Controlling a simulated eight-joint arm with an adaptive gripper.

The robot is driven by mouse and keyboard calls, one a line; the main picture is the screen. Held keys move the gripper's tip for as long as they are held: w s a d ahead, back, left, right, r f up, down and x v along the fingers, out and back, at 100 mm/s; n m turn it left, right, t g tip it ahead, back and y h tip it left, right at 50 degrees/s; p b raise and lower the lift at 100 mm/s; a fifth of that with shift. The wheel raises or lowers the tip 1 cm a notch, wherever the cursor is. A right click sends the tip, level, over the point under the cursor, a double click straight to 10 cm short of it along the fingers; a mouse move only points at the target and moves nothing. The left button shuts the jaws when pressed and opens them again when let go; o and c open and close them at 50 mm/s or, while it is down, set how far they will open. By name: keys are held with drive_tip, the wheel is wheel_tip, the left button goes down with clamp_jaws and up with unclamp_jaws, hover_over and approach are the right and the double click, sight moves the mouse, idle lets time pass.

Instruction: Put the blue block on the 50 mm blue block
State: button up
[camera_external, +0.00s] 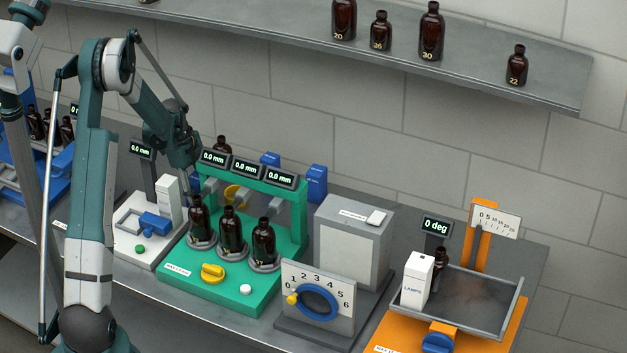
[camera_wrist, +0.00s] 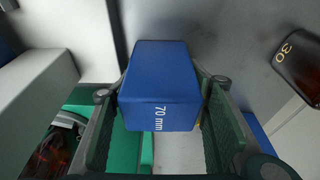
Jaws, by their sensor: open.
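In the wrist view a blue block (camera_wrist: 160,85) marked 70 mm lies between the two fingers of my gripper (camera_wrist: 161,92). The jaws are open, with a small gap at its sides. In the external view my gripper (camera_external: 190,184) is at the left back of the green stand, partly hidden. A blue patch shows beside it, too small to identify. Two blue blocks stand behind the green stand, one near its middle (camera_external: 270,159) and one at its right (camera_external: 316,183). Their size marks cannot be read, so I cannot tell which is 50 mm.
The green stand (camera_external: 255,292) holds several amber bottles under displays reading 0.0 mm. A grey box (camera_external: 345,245) and a dial panel (camera_external: 318,300) stand to its right, then an orange tilt stand (camera_external: 515,320). A shelf (camera_external: 480,75) with bottles runs above along the wall.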

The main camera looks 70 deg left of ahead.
drive_tip(key=shift+c, duration=0.4)
drive_tip(key=c, duration=0.7)
drive_tip(key=shift+r, duration=0.15)
wheel_tip(320, 180, up, 18)
drive_tip(key=shift+b, duration=0.4)
